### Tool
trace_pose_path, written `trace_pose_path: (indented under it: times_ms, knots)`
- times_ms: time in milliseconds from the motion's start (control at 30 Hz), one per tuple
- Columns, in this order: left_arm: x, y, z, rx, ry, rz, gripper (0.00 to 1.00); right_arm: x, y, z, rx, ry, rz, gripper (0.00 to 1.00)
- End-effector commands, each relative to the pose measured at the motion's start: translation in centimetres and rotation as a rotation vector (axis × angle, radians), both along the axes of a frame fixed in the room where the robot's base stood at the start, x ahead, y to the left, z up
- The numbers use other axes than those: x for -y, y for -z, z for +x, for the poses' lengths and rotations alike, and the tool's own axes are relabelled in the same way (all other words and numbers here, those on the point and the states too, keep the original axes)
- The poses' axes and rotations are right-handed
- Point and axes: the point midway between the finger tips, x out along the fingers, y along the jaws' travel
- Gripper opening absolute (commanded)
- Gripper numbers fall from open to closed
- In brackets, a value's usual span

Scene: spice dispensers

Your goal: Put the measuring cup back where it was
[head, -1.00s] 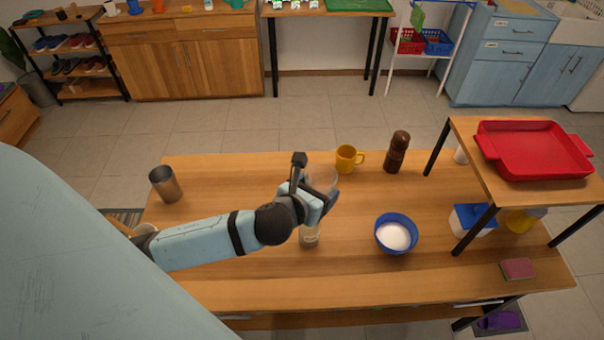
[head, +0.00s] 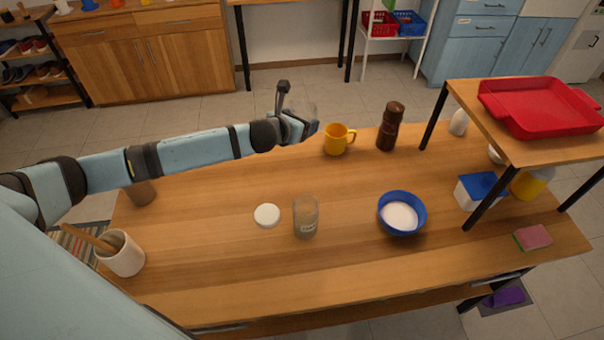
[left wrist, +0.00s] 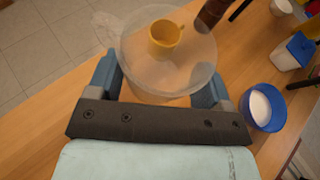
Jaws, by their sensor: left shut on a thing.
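My left gripper (head: 296,122) is shut on the clear measuring cup (head: 308,113) near the table's far edge, just left of the yellow mug. The cup is see-through and faint in the head view. In the left wrist view the cup (left wrist: 140,72) spans the space between the fingers of my left gripper (left wrist: 160,85), and the yellow mug (left wrist: 164,38) shows through it. I cannot tell whether the cup touches the table. My right gripper is not in view.
A labelled glass jar (head: 305,218), a white lid (head: 267,215) and a blue bowl of white powder (head: 402,214) stand mid-table. A brown grinder (head: 390,127) is right of the mug. A raised shelf (head: 505,145) stands right.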

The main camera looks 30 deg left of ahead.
Motion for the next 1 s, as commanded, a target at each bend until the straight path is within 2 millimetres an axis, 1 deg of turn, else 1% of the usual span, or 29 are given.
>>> trace_pose_path:
  times_ms: [33,100,267,300,400,533,767,900,1000]
  knots:
    - [0.1,1.6,-0.2,-0.006,-0.002,-0.002,0.45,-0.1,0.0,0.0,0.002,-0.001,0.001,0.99]
    - [0.1,3.6,-0.2,-0.007,-0.002,-0.003,0.45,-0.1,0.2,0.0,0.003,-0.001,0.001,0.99]
    - [0.2,7.9,-0.2,-0.007,-0.002,-0.004,0.45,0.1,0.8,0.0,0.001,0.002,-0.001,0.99]
    - [0.2,9.0,-0.2,-0.006,-0.002,-0.003,0.45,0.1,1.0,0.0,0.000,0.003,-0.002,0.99]
    - [0.2,11.3,-0.2,-0.005,-0.002,-0.003,0.45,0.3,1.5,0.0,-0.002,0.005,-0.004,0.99]
    - [0.1,13.3,-0.2,-0.003,-0.001,-0.001,0.45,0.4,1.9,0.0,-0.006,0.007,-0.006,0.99]
    - [0.1,14.8,-0.1,-0.002,0.001,-0.001,0.45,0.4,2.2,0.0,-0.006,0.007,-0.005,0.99]
    - [0.2,17.1,-0.2,-0.003,-0.001,-0.002,0.45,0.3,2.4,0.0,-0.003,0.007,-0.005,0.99]
    - [0.1,18.2,-0.2,-0.002,0.000,-0.001,0.45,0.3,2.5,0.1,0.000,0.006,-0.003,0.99]
